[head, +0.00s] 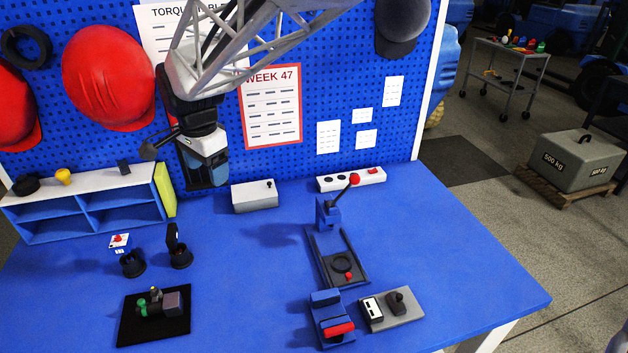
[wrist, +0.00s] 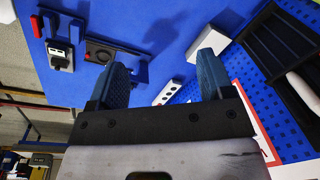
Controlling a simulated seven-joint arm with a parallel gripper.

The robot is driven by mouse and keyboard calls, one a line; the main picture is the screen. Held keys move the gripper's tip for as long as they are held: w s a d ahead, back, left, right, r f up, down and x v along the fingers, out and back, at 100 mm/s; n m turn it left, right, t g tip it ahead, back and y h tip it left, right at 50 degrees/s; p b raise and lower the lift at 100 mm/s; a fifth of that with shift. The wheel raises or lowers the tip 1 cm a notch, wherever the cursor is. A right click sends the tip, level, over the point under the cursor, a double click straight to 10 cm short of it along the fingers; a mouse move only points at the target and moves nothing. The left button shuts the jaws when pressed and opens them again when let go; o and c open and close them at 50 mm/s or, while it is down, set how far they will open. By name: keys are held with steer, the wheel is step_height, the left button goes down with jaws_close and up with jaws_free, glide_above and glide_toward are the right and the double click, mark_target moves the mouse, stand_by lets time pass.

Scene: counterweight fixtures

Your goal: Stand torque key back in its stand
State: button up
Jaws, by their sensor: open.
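Which object is the torque key is not certain. In the head view, a small tool with a green end and a grey block (head: 160,304) lies on a black mat (head: 130,328) at the front left. Behind it stand two round black holders. The left holder (head: 132,265) has a white and blue card with a red spot above it. The right holder (head: 180,260) has a dark upright piece (head: 173,238). My gripper (head: 207,182) hangs above the back of the table, in front of the pegboard and well apart from these. In the wrist view its blue fingers (wrist: 165,62) are spread and empty.
A blue shelf (head: 85,212) stands at the back left, with a grey box (head: 255,197) and white power strip (head: 351,179) along the back. A lever fixture (head: 316,265), a red-handled clamp (head: 333,318) and a grey plate (head: 405,316) occupy the middle front. The table's right side is clear.

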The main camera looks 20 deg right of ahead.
steer(key=s+d+f+n+t, duration=0.1)
steer(key=s+d+n, duration=0.9)
steer(key=s+d, duration=1.3)
steer(key=s, duration=0.3)
steer(key=shift+s+f+h, duration=0.25)
steer(key=shift+s+h, duration=0.05)
steer(key=shift+s, duration=0.1)
